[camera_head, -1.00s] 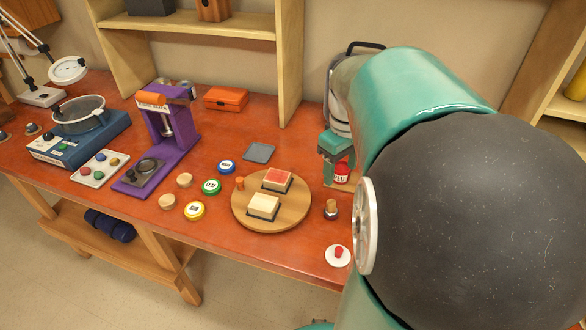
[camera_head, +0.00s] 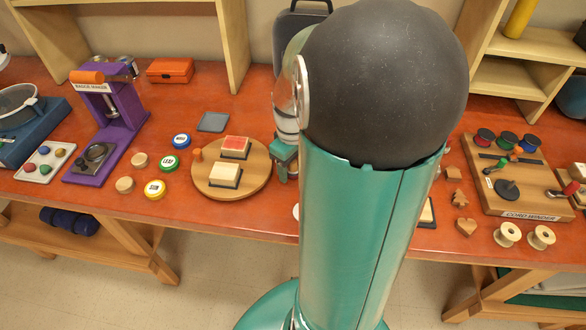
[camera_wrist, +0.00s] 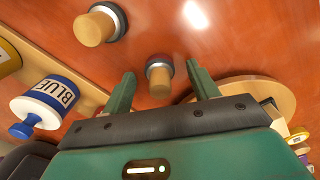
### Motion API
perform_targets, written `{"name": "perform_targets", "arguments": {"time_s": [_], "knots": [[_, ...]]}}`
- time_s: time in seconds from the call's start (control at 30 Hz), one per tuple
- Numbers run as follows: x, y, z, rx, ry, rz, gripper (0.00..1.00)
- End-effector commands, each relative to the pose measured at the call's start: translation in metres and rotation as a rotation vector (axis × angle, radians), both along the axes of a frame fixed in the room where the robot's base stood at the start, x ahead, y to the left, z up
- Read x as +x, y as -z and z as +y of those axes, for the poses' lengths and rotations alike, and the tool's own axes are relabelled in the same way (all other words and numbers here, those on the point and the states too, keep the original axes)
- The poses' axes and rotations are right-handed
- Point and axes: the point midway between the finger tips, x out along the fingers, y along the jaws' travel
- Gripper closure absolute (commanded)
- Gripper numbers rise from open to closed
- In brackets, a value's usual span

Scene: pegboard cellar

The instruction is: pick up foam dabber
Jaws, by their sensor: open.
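Two dabbers with wooden handles and dark round bases stand on the orange-red bench in the wrist view. One foam dabber (camera_wrist: 160,78) stands between and just beyond my fingertips, with no finger visibly touching it. The other dabber (camera_wrist: 97,27) stands apart at the upper left. The two look alike, and I cannot tell whether both are foam. My gripper (camera_wrist: 159,78) is open and empty. In the head view my gripper (camera_head: 284,163) is partly visible beside the round board, and my arm hides the dabbers.
A blue-labelled bottle (camera_wrist: 45,100) stands left of my gripper in the wrist view. The round wooden board (camera_head: 205,190) with two stamp pads is left of my gripper. Labelled jars (camera_head: 155,189) lie farther left. A cord winder board (camera_head: 535,195) is to the right.

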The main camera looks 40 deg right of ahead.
Motion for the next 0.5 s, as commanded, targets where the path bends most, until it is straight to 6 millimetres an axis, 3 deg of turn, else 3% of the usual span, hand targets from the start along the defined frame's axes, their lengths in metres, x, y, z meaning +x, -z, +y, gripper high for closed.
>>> {"name": "perform_targets", "arguments": {"time_s": [0.17,0.4,0.5], "knots": [[0.0,-0.0004,-0.0002,-0.001,0.0,0.0,0.42],[0.0001,-0.0007,-0.0002,-0.001,0.0,0.0,0.89],[0.0001,-0.0008,-0.0002,-0.001,0.0,0.0,0.93]]}}
